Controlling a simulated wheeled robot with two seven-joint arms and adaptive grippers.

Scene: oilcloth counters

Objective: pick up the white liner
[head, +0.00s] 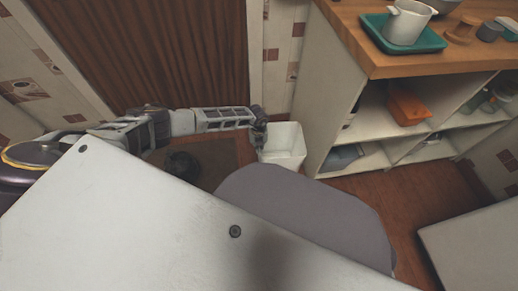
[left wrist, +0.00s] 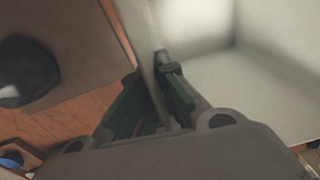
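The white liner (head: 284,143) looks like an open, square-mouthed white bin by the end of the shelf unit. My left gripper (head: 259,122) is at its near-left upper rim in the head view. In the left wrist view, the liner's pale inside (left wrist: 255,75) fills the right. The fingers of my left gripper (left wrist: 152,76) converge on its wall, one inside and one outside, and look shut on it. The lower part of the liner is hidden behind a grey rounded surface in the head view. My right gripper is not in view.
The open white shelf unit (head: 318,100) stands close on the right, with an orange container (head: 408,106) inside. A teal tray (head: 428,42) with a white pot (head: 406,22) is on its wooden top. A dark round object (head: 182,163) lies on the brown mat left of the liner.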

